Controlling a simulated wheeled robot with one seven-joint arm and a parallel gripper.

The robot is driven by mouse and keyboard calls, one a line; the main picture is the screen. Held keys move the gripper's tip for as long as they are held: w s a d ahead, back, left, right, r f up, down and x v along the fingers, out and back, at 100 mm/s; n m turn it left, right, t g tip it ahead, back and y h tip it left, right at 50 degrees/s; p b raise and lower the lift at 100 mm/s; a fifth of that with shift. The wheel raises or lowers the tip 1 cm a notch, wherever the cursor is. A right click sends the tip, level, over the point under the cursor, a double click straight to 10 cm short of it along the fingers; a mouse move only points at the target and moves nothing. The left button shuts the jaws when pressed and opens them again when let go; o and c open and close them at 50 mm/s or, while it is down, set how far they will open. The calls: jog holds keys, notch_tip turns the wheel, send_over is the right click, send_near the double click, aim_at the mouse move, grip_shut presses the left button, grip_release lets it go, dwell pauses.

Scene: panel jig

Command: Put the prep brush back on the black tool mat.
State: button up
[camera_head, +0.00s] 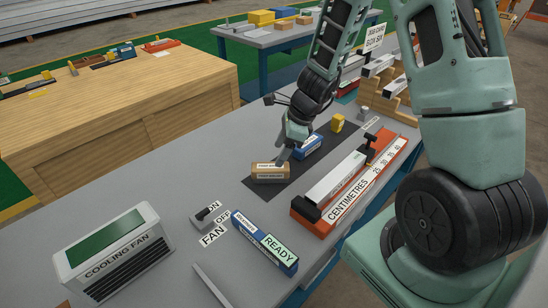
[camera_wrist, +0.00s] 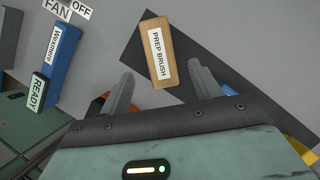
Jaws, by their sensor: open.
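The prep brush is a tan block with a white label (camera_head: 270,173), at the near left end of the black tool mat (camera_head: 292,186). In the wrist view the prep brush (camera_wrist: 157,50) lies over the corner of the dark mat (camera_wrist: 212,68). I cannot tell whether all of its underside is on the mat. My gripper (camera_head: 284,158) is low, just behind the brush in the head view. In the wrist view my gripper's fingers (camera_wrist: 160,72) are spread, with the brush's near end between them and gaps on both sides. The gripper is empty.
A blue block (camera_head: 308,147) and a yellow block (camera_head: 338,123) stand farther along the mat. An orange centimetre fixture (camera_head: 352,186) lies to its right. A fan switch (camera_head: 207,214), a blue READY box (camera_head: 265,243) and a cooling fan (camera_head: 115,253) stand nearer. Bare grey table lies left of the mat.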

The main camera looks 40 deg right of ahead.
jog(key=v, duration=0.3)
jog(key=shift+r+p, duration=0.3)
jog(key=s+a+r+n+g, duration=0.1)
jog(key=s+a+r+n, duration=0.35)
jog(key=a+n, duration=0.4)
jog(key=s+a+r+n+g, duration=0.2)
jog(key=s+a+r+n, duration=0.3)
jog(key=a+n, duration=0.4)
jog(key=s+a+r+n+h, duration=0.1)
jog(key=s+a+n, duration=0.1)
jog(key=s+n, duration=0.5)
jog(key=s+a+r+n+h, duration=0.1)
jog(key=s+a+n+h, duration=0.1)
jog(key=s+n, duration=0.5)
jog(key=shift+a+n, duration=0.55)
jog(key=shift+a, duration=0.15)
jog(key=shift+w+r, duration=0.1)
